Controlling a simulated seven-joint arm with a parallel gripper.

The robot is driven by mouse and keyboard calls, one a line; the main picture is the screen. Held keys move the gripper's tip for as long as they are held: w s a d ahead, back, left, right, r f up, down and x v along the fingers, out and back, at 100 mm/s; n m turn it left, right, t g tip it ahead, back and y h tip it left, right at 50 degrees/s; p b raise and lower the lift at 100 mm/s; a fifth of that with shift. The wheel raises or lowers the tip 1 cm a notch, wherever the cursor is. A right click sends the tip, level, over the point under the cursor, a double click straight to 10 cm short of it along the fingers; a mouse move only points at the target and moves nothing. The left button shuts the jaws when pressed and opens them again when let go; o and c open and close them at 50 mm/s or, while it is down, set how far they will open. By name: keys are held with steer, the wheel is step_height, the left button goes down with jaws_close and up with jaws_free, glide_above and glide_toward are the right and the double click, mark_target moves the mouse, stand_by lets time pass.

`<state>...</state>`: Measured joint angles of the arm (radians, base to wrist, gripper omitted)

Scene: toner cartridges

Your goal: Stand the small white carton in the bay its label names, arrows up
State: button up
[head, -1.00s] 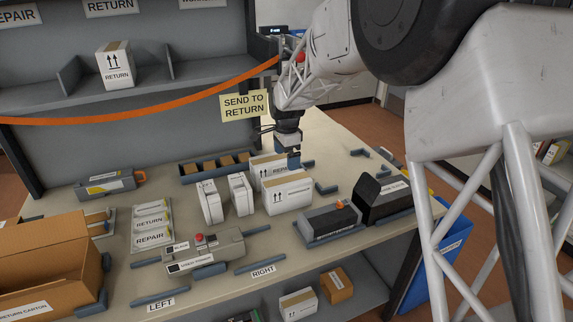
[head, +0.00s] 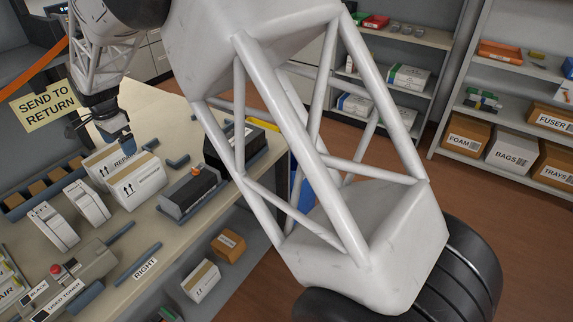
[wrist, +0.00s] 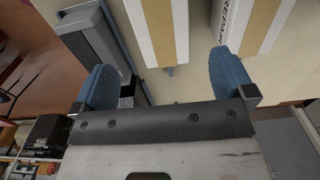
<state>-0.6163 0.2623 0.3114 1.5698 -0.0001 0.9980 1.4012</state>
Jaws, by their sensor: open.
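Two white cartons with tan tape stand side by side on the bench. The rear carton (head: 103,160) has a label partly hidden in the head view; in the wrist view the carton on the right (wrist: 236,22) reads REPAIR. The front carton (head: 140,187) shows upward arrows; in the wrist view the left carton (wrist: 158,25) shows its taped top. My gripper (head: 124,142) is just above the rear carton's far end. In the wrist view my gripper (wrist: 165,82) is open and empty, its blue fingers wide apart. The labelled bays are out of view.
A yellow SEND TO RETURN note (head: 42,107) hangs left of my arm. White cartridges (head: 87,203), a grey unit (head: 187,190) and a black unit (head: 243,140) stand close by. Another white carton (head: 202,281) sits on the lower shelf. My arm link hides part of the bench.

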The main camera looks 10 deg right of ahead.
steer(key=s+d+r+n, duration=0.1)
steer(key=s+d+r, duration=0.3)
steer(key=d, duration=0.6)
steer(key=s+d+r+n+t, duration=0.15)
steer(key=s+d+r, duration=0.3)
steer(key=d, duration=0.55)
steer(key=s+d+r+n, duration=0.1)
steer(key=s+d+r, duration=0.35)
steer(key=d, duration=0.55)
steer(key=s+d+f+n, duration=0.1)
steer(key=s+d+n, duration=0.1)
steer(key=s+d, duration=0.8)
steer(key=s+d+f+n+t, duration=0.1)
steer(key=s+d+n, duration=0.2)
steer(key=s+d, duration=0.7)
steer(key=s, duration=0.8)
steer(key=shift+d+f, duration=0.15)
steer(key=shift+f, duration=0.05)
steer(key=shift+w, duration=0.15)
